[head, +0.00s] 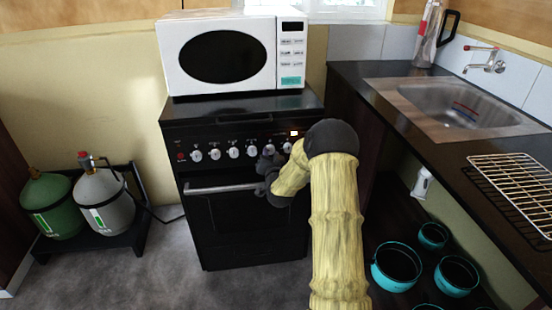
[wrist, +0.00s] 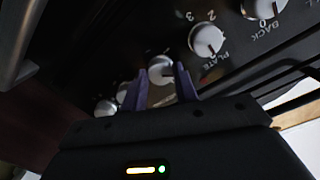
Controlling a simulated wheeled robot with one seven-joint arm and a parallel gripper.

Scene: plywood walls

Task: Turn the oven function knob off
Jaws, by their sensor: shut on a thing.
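The oven (head: 235,215) is a black stove with a row of white knobs on its front panel and a grey handle bar below. My gripper (wrist: 163,78) is at this panel, its two purple fingers on either side of one white knob (wrist: 162,68), shut on it. The knob's label is hidden or too small to read, so I cannot tell which function it has. In the head view my gripper (head: 268,160) is dark and partly covers the right half of the knob row.
A white microwave (head: 228,58) stands on the stove. Two gas bottles, green (head: 52,205) and grey (head: 103,200), are on the left. A sink counter (head: 425,130) is at the right, with several teal pots (head: 397,268) below. Neighbouring knobs, one marked PLATE (wrist: 207,39), sit close by.

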